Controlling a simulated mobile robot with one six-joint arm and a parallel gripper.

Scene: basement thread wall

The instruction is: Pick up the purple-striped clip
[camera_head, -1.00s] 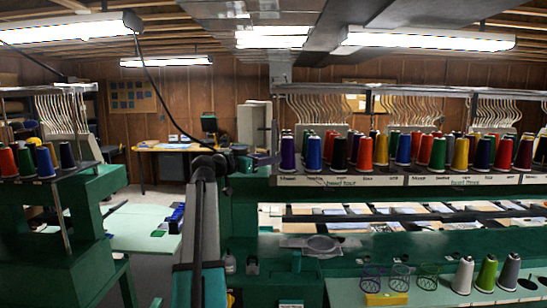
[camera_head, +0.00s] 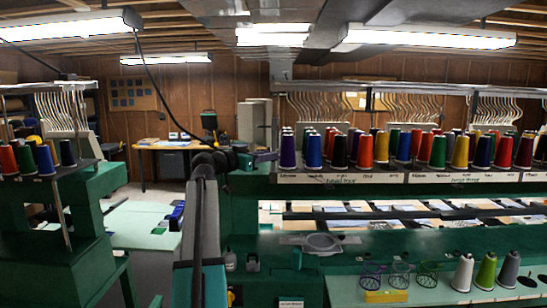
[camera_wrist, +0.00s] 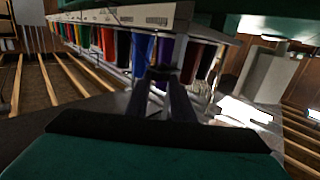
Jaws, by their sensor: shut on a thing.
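My gripper (camera_head: 264,157) is at the left end of the thread shelf, beside the purple cone (camera_head: 287,150), with my arm running up to it from below. In the wrist view, my two fingers (camera_wrist: 160,80) point away from the camera and are close together, shut on a small dark thing at their tips. Its stripes cannot be made out, so I cannot tell from its look whether it is the purple-striped clip. Behind the fingertips the purple cone (camera_wrist: 168,56) and a blue cone (camera_wrist: 142,50) show upside down.
A long shelf (camera_head: 350,179) of coloured thread cones runs right from my gripper. Below it, wire holders (camera_head: 399,274), a yellow block (camera_head: 386,297) and loose cones (camera_head: 487,271) stand on a pale green top. Another green machine (camera_head: 85,210) stands at left.

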